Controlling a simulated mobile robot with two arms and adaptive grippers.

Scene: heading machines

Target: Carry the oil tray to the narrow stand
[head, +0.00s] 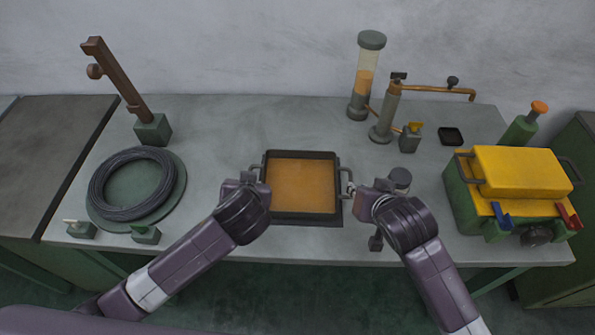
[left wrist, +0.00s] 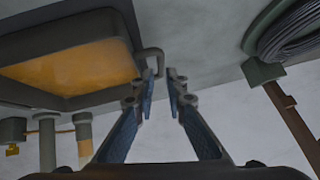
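The oil tray (head: 302,218) is a dark square pan holding amber oil, with a loop handle on its left and right sides. It sits in the middle of the grey bench. My left gripper (head: 250,178) is at the left handle. In the left wrist view its fingers (left wrist: 161,82) are apart, with the tray (left wrist: 75,101) and its handle (left wrist: 155,52) just beyond the fingertips. My right gripper (head: 352,190) is at the right handle; its fingers are too small to tell whether they are closed on it. I cannot tell which surface is the narrow stand.
A wire coil (head: 98,190) on a round plate and a brown-armed post (head: 125,85) stand left. An oil cylinder (head: 367,65), a hand pump (head: 387,112) and a small black dish (head: 451,136) are behind right. A yellow-green machine (head: 520,172) is right. A dark surface (head: 40,150) adjoins left.

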